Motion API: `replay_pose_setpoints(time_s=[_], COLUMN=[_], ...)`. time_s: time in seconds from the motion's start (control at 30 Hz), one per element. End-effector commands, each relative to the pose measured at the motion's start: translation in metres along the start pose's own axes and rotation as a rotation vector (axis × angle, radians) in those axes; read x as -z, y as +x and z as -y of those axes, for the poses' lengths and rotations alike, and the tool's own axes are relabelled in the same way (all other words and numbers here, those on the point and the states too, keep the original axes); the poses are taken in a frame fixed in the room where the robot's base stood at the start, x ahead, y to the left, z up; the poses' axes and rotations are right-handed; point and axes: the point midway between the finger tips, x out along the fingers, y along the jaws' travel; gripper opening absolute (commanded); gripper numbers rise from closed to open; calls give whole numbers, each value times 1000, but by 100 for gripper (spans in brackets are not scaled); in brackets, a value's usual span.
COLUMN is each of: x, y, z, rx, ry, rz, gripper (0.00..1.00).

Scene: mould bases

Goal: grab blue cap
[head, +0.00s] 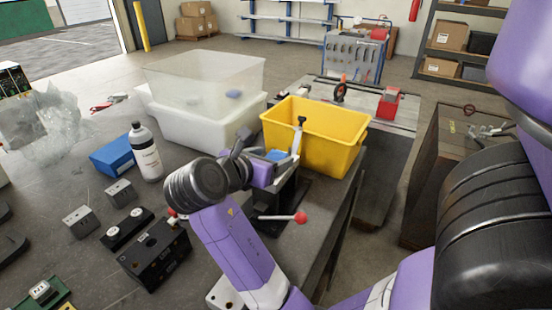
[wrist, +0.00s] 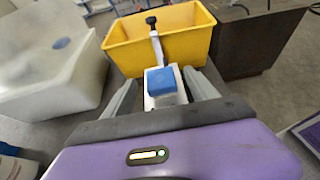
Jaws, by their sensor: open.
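The blue cap (wrist: 161,80) sits on top of a pale block (wrist: 162,101) at the fixture, in the middle of the wrist view. It also shows in the head view as a small blue patch (head: 278,155), partly hidden by my gripper. My gripper (wrist: 160,76) is open, with one finger on each side of the cap and block. Gaps show between the fingers and the cap, and nothing is held. In the head view my gripper (head: 272,165) is over the black fixture, its fingers mostly hidden.
A yellow bin (head: 318,150) stands just behind the cap. An upright clamp arm (head: 297,140) rises between them. A red-knobbed lever (head: 299,217) sticks out in front. A white tub (head: 190,128) bearing a translucent one, and a bottle (head: 148,160), stand left.

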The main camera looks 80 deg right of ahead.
Motion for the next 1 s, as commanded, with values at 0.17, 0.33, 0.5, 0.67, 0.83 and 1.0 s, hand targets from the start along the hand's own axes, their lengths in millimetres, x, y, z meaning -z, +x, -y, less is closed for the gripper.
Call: replay_pose_setpoints(time_s=[0.17, 0.33, 0.5, 0.67, 0.83, 1.0], x=[0, 0, 0, 0, 0, -1], y=[14, 14, 14, 14, 14, 14], z=[0, 0, 0, 0, 0, 0], rx=[0, -1, -1, -1, -1, -1], ry=[1, 1, 1, 1, 1, 1], rz=[0, 0, 0, 0, 0, 0], gripper=[67, 67, 44, 12, 4, 4])
